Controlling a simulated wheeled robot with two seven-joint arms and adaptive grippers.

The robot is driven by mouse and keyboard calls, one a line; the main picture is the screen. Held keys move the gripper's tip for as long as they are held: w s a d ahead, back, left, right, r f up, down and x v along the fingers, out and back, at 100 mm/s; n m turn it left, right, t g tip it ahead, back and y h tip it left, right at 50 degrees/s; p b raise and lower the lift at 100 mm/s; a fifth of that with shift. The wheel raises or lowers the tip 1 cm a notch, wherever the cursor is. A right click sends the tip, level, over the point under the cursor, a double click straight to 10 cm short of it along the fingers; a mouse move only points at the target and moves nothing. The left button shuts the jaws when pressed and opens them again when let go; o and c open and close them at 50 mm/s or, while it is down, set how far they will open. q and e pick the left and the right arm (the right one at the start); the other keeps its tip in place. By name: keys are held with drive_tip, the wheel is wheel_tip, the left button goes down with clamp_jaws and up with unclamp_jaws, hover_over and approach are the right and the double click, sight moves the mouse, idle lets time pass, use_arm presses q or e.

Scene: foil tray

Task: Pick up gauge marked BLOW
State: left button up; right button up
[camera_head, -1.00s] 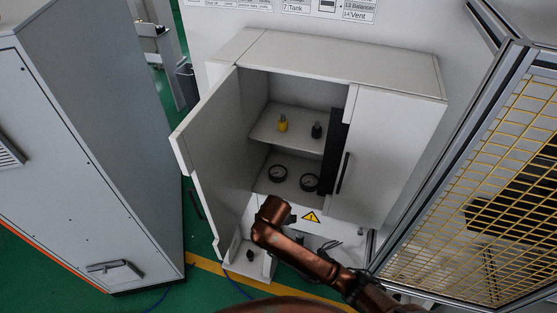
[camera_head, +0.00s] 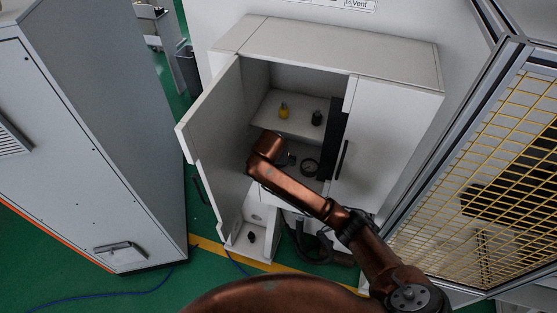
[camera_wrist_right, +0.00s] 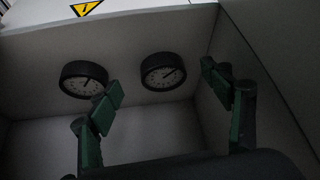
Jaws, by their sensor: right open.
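Two round black gauges with pale dials lie in the open cabinet. In the wrist view one gauge (camera_wrist_right: 83,80) is on the left and the other (camera_wrist_right: 163,71) is on the right. No BLOW marking is legible. My right gripper (camera_wrist_right: 163,92) is open and empty, its green-padded fingers spread either side of the right-hand gauge in that view, with no visible grip on it. My left gripper is out of view.
The cabinet's left door (camera_head: 213,125) stands open; its right door (camera_head: 385,150) is shut. A yellow-topped item (camera_head: 283,111) and a black one (camera_head: 317,118) stand on the upper shelf (camera_head: 300,128). Side walls stand close around the gauges. A yellow mesh fence (camera_head: 500,180) is at right.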

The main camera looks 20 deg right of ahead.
drive_tip(key=shift+w+d+r, duration=0.1)
drive_tip(key=shift+w+d, duration=0.1)
drive_tip(key=shift+w, duration=0.3)
drive_tip(key=shift+w+d, duration=0.2)
drive_tip(key=shift+w, duration=0.25)
drive_tip(key=shift+w+d+f+p, duration=0.15)
drive_tip(key=shift+w+f+p, duration=0.1)
drive_tip(key=shift+p, duration=0.1)
drive_tip(key=x, duration=0.4)
drive_tip(key=shift+w+f+p, duration=0.1)
drive_tip(key=shift+f+p, duration=0.2)
drive_tip(key=shift+p, duration=0.1)
drive_tip(key=c, duration=1.4)
drive_tip(key=shift+o, duration=0.2)
drive_tip(key=shift+r, duration=0.1)
